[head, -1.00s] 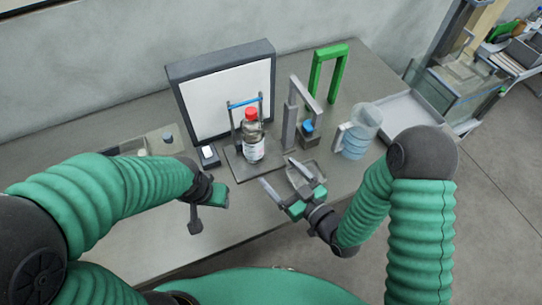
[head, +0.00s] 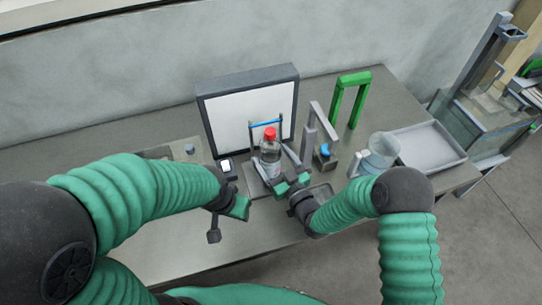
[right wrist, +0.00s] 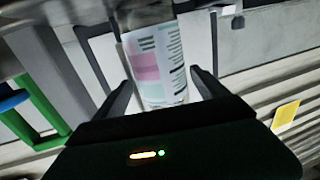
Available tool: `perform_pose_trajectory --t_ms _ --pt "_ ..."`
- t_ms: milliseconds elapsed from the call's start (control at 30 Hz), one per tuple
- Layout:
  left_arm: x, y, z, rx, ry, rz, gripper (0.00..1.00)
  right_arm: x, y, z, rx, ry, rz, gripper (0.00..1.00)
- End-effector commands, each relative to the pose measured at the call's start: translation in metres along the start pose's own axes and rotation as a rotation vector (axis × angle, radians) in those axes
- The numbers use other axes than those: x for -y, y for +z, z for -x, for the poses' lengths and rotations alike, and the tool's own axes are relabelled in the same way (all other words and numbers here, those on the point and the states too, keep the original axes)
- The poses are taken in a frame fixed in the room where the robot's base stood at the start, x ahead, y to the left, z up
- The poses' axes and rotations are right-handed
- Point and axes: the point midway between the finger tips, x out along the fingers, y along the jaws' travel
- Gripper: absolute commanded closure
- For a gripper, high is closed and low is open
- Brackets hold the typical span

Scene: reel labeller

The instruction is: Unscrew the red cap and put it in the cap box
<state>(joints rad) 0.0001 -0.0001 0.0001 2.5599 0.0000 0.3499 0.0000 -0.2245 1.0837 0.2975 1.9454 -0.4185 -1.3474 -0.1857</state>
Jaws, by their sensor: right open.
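A clear bottle (head: 270,153) with a red cap (head: 269,133) stands upright on a dark base plate (head: 256,187) in front of the white panel. The cap is on the bottle. My right gripper (head: 279,168) is open, its fingers to either side of the bottle's body below the cap. In the right wrist view the labelled bottle (right wrist: 157,65) shows between and beyond the two fingers (right wrist: 160,88); the cap is out of that view. My left gripper (head: 228,220) hangs left of the bottle, apart from it; its jaw opening is unclear. I cannot tell which container is the cap box.
A white panel in a dark frame (head: 203,86) stands behind the bottle. A grey post (head: 309,140), a blue-topped item (head: 326,152), a green arch (head: 338,100), a clear jug (head: 381,150) and a shallow grey tray (head: 432,146) are to the right. The front left tabletop is clear.

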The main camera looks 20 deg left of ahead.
Motion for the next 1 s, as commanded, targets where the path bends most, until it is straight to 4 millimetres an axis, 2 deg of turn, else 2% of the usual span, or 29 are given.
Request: perform_pose_trajectory --t_ms 100,267,367,767,1000 --pt "-0.0001 -0.0003 0.0014 0.0 0.0 0.0 0.51 0.0026 0.0008 -0.0113 0.002 -0.002 0.0 0.17" --pt "0.0 -0.0001 0.0009 0.0 0.0 0.0 0.51 0.0026 0.0013 -0.0116 0.003 -0.002 0.001 0.17" --pt "0.0 -0.0001 0.0008 0.0 0.0 0.0 0.51 0.0025 0.0012 -0.0114 0.002 -0.002 0.001 0.27" --pt "0.0 -0.0001 0.0009 0.0 0.0 0.0 0.51 0.0015 0.0009 -0.0105 0.002 -0.001 0.001 0.79" --pt "0.0 -0.0001 0.0008 0.0 0.0 0.0 0.51 0.0023 0.0003 -0.0112 0.002 -0.001 0.001 0.81"
